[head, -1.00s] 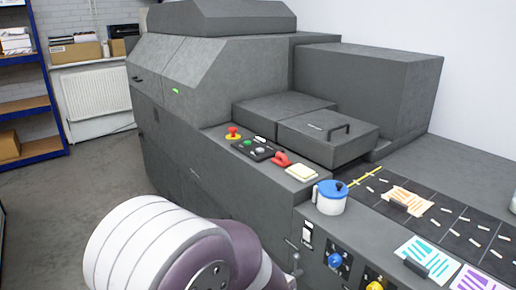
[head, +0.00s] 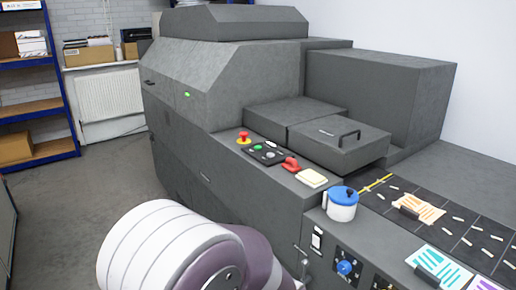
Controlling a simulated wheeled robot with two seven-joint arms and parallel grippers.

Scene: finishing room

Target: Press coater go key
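The coater (head: 230,85) is a large dark grey machine filling the middle of the head view. On its near ledge is a small black key panel (head: 265,154) with a green key (head: 257,147), a grey key beside it and a pale label. A red mushroom button (head: 244,137) on a yellow base is to the panel's left. A red handle-like part (head: 291,164) is to its right. One of my arms, white and purple, shows at the bottom, below the panel and apart from it. Neither gripper is in the picture.
A cream pad (head: 312,178) and a blue-lidded white pot (head: 342,203) stand along the ledge. The dark feed bed (head: 455,225) with printed sheets lies at right. A blue knob (head: 345,267) is on the front face. Shelving (head: 40,105) stands far left; the floor between is clear.

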